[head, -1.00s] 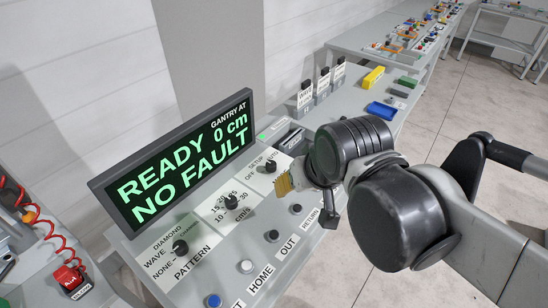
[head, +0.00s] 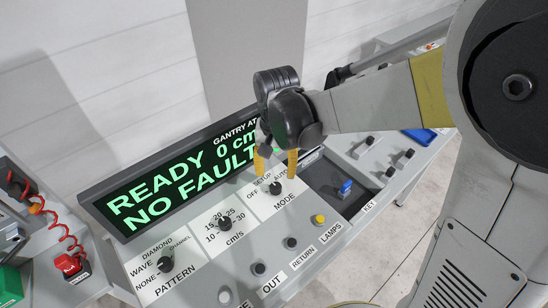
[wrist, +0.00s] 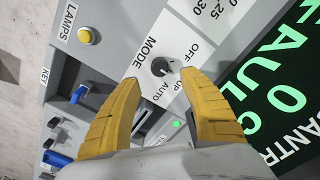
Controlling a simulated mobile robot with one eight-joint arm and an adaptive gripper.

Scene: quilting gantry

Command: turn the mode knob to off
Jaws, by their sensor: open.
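The mode knob (head: 275,188) is a small black round knob on a white plate marked OFF, SETUP, AUTO and MODE. In the wrist view the knob (wrist: 160,67) lies just ahead of the fingers, with OFF to its upper right and AUTO below. A small light mark shows on its right side, but I cannot tell surely which setting it points to. My gripper (head: 275,163) is open and empty, its yellow fingers pointing down above the knob. In the wrist view my gripper (wrist: 158,84) has one finger either side, apart from the knob. The SETUP label is partly hidden.
The display (head: 178,175) reads READY 0 cm NO FAULT and stands close behind the fingers. The speed knob (head: 225,223) and pattern knob (head: 166,265) lie left. A yellow lamps button (head: 319,219) and a blue key (head: 345,187) lie right.

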